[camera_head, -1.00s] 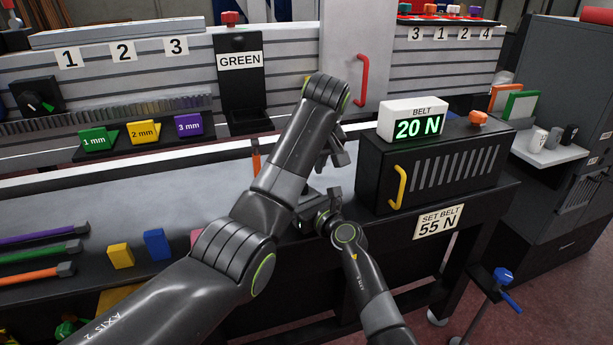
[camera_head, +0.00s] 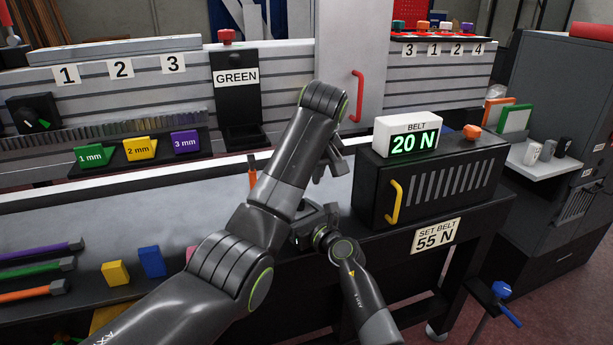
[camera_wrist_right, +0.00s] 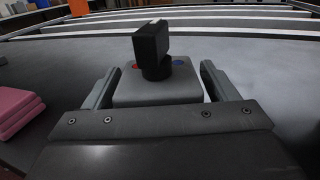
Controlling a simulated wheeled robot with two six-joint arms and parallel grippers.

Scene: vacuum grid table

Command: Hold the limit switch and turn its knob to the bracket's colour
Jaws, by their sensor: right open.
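In the right wrist view, the limit switch is a grey box (camera_wrist_right: 157,88) with an upright black knob (camera_wrist_right: 151,45) on top. Red and blue marks show beside the knob. My right gripper (camera_wrist_right: 155,92) is open, with one finger on each side of the box; whether either touches it I cannot tell. In the head view, my right gripper (camera_head: 316,216) is low at the bench, and arms hide the switch. My left gripper (camera_head: 330,163) hangs above and just behind it; its jaw state is unclear. An orange upright piece (camera_head: 252,172) stands behind my left arm; I cannot tell whether it is the bracket.
A black belt unit (camera_head: 370,190) with a yellow handle stands close right of my grippers. Pink blocks (camera_wrist_right: 16,108) lie left of the switch in the wrist view. Yellow (camera_head: 115,273) and blue (camera_head: 152,262) blocks stand at the bench's left front.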

